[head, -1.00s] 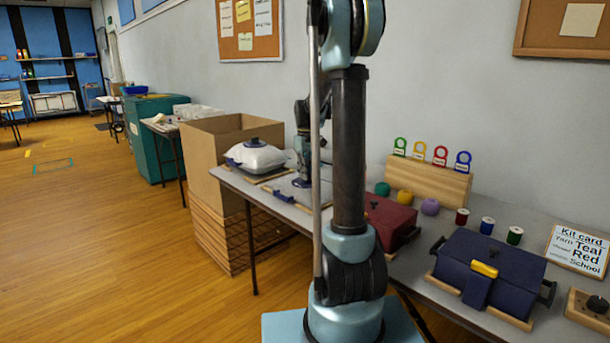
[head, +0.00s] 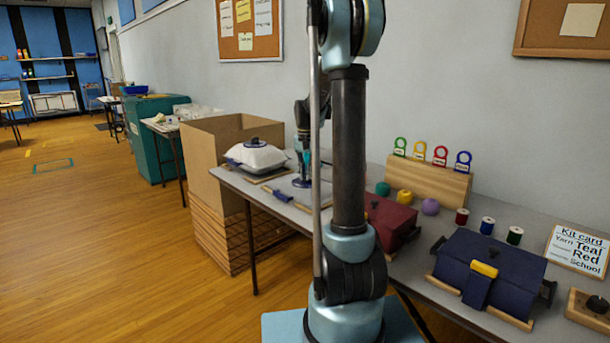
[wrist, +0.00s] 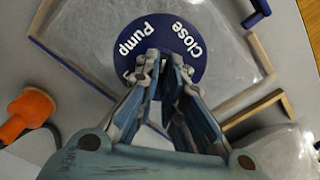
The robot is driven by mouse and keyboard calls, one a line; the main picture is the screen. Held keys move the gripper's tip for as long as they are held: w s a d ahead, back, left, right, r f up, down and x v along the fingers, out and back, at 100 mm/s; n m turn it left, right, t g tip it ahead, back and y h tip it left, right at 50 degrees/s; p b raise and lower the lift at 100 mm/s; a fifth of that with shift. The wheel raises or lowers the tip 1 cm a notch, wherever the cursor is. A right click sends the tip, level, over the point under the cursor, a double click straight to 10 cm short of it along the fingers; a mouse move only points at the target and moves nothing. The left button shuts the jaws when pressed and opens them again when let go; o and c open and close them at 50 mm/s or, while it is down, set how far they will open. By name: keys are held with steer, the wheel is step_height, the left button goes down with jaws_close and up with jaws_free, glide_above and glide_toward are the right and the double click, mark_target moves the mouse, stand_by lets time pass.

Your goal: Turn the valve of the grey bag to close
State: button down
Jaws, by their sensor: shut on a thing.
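The grey bag lies flat and see-through on the table, and it shows in the wrist view (wrist: 228,62). Its round dark-blue valve (wrist: 180,38) has white words; "Close" and "Pump" can be read, and a third label is mostly hidden. My gripper (wrist: 157,68) is over the valve's middle, shut on the valve's grip, which the fingers hide. In the head view my gripper (head: 305,170) points straight down at the blue valve (head: 302,183). Which label the valve is set to cannot be told.
A plump white bag (head: 258,157) with a blue valve lies left of my gripper, near a cardboard box (head: 203,150). A red case (head: 388,222) stands to the right. An orange nozzle-like thing (wrist: 28,110) is at the wrist view's left.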

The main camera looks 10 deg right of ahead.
steer(key=m, duration=0.6)
steer(key=shift+m, duration=0.4)
stand_by(0.3)
steer(key=c, duration=1.7)
jaws_free()
step_height(320, 180, up, 12)
